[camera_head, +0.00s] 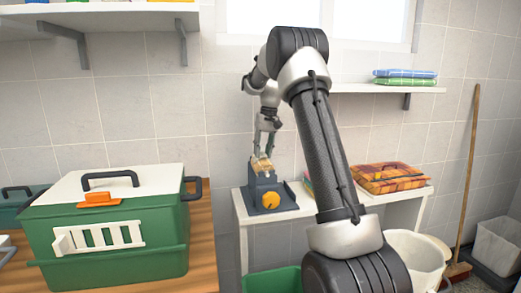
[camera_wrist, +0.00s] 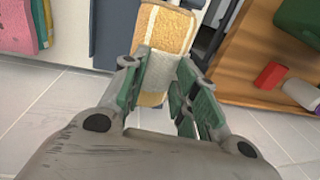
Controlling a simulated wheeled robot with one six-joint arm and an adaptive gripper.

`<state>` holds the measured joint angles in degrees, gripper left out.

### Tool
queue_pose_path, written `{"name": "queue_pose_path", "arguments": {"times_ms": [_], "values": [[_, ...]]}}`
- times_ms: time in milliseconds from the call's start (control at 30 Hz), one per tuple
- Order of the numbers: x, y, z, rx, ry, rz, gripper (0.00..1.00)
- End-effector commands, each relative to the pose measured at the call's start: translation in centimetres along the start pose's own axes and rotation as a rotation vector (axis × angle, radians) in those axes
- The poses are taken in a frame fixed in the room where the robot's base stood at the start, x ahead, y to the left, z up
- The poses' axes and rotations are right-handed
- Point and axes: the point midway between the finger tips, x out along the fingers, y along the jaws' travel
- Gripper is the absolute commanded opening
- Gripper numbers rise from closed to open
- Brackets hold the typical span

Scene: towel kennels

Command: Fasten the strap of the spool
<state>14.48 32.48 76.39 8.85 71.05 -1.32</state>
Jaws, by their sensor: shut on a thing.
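The spool (camera_wrist: 168,28) shows in the wrist view as a tan roll with pale edging and a grey-white band, seemingly its strap (camera_wrist: 160,72), across it. My gripper (camera_wrist: 160,68) is shut on the spool, one green-padded finger on each side at the band. In the head view the tan spool (camera_head: 262,165) sits at the top of a blue-grey stand (camera_head: 262,186) with a yellow knob (camera_head: 270,201), and my gripper (camera_head: 264,150) reaches down to it from above. I cannot tell whether the spool touches the stand, or where the strap's free end is.
The stand is on a white table (camera_head: 241,213), with a plaid orange case (camera_head: 390,177) on the right. A green kennel with a white lid (camera_head: 125,192) stands on a wooden counter at left. A wall shelf (camera_head: 375,88) with folded towels and a white bucket (camera_head: 415,258) are at right.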

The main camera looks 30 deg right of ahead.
Motion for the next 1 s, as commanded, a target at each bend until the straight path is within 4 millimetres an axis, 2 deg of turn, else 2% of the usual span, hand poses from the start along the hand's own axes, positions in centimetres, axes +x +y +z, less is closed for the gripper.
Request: {"name": "queue_pose_path", "arguments": {"times_ms": [300, 767, 800, 900, 1000], "values": [[0.46, 0.64, 0.05, 0.001, -0.002, -0.107, 0.06], [0.54, 0.72, 0.08, 0.001, -0.004, -0.121, 0.05], [0.55, 0.72, 0.08, 0.001, -0.004, -0.121, 0.33], [0.53, 0.70, 0.07, 0.001, -0.003, -0.122, 0.50], [0.50, 0.67, 0.05, 0.001, -0.003, -0.122, 0.50]]}}
